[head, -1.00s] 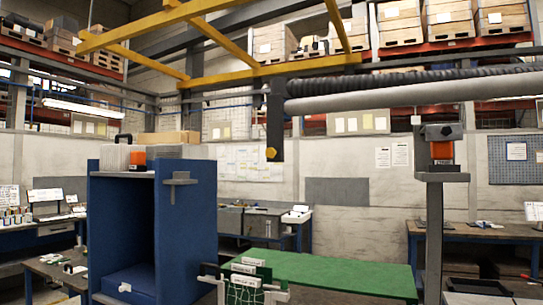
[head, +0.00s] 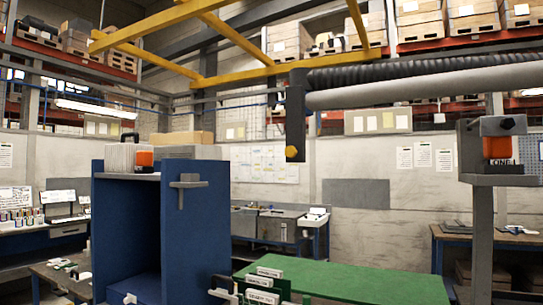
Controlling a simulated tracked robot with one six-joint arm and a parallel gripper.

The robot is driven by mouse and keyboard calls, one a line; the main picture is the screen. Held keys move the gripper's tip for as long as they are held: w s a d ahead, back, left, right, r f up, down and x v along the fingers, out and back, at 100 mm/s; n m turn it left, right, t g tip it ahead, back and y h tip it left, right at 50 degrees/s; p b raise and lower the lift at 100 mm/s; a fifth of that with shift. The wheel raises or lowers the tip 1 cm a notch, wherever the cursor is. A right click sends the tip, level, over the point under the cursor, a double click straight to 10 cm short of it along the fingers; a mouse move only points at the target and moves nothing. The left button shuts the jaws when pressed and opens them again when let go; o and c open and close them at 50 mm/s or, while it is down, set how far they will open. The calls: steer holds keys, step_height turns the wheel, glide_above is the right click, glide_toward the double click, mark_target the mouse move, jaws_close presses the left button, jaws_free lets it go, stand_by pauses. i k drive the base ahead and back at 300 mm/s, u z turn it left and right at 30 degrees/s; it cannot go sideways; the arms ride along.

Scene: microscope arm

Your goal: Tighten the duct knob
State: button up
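A yellow hexagonal knob (head: 291,151) sits at the lower end of a dark upright bracket (head: 296,110), which hangs at the left end of a pale grey duct (head: 420,92). I cannot tell how tight either knob is, nor which one the task calls the duct knob. My gripper is not seen in the head view. Nothing is seen touching either knob.
A blue cabinet (head: 195,235) stands at left, with a grey bracket on its side. A green table (head: 350,280) and labelled cards (head: 270,272) are low in front. The grey post (head: 482,240) stands at right. Yellow beams (head: 290,72) and a black corrugated hose (head: 430,74) run overhead.

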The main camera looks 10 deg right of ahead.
mark_target(290, 152)
steer(key=u, duration=0.55)
steer(key=i, duration=1.15)
steer(key=u, duration=0.5)
